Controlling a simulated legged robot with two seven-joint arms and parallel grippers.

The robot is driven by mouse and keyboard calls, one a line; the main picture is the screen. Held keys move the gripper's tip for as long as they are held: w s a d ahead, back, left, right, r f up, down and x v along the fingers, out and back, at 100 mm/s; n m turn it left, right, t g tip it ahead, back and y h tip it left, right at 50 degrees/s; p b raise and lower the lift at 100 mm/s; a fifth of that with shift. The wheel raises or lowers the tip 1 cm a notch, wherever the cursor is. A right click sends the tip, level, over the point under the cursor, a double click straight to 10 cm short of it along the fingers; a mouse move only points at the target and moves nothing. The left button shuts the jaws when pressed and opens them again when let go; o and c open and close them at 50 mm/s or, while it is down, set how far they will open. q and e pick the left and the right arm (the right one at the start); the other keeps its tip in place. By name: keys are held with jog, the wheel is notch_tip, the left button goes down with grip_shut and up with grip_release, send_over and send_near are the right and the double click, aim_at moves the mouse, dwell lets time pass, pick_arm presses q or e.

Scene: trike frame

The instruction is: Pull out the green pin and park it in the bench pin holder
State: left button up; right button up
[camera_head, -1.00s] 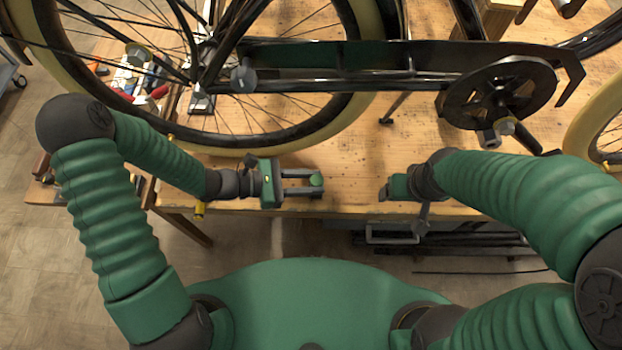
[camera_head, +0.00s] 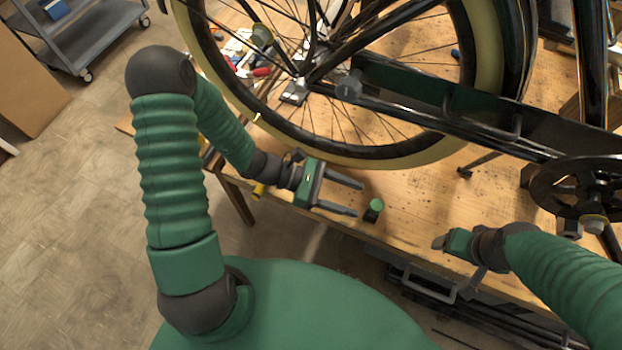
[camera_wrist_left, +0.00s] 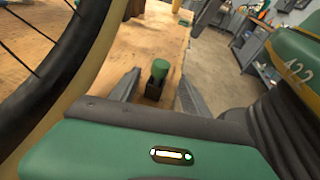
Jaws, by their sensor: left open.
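The green pin (camera_head: 375,205) stands upright near the bench's front edge, its round green head on top and a dark part below. The left wrist view shows its head (camera_wrist_left: 160,68) above a small dark block or base; I cannot tell how deep the pin sits or whether this base is the pin holder. My left gripper (camera_head: 357,199) is open and empty, its two fingers pointing at the pin, with the pin just beyond the fingertips. My right gripper (camera_head: 447,242) hangs over the bench's front edge to the right; its jaw state is unclear.
A bicycle wheel (camera_head: 405,157) and the black trike frame (camera_head: 440,115) stand over the bench behind the pin. The wooden bench top (camera_head: 420,205) is clear around the pin. Tools lie at the back left. A grey cart (camera_head: 95,40) stands on the floor.

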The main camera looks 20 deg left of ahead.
pick_arm(q)
jog(key=v, duration=1.1)
jog(key=shift+p, duration=0.3)
jog(key=shift+a, duration=0.1)
jog(key=s+a+m+g+y+p, duration=0.1)
jog(key=s+m+g+y+p, duration=0.2)
jog(key=s+m+g+y, duration=0.55)
jog(key=w+a+r+m+t+y, duration=0.1)
jog(key=w+r+m+t+y, duration=0.4)
jog(key=m+t, duration=0.3)
jog(key=w+m+y, duration=0.1)
jog(key=m, duration=0.2)
jog(key=shift+w+m+p, duration=0.2)
jog(key=shift+m+p, duration=0.15)
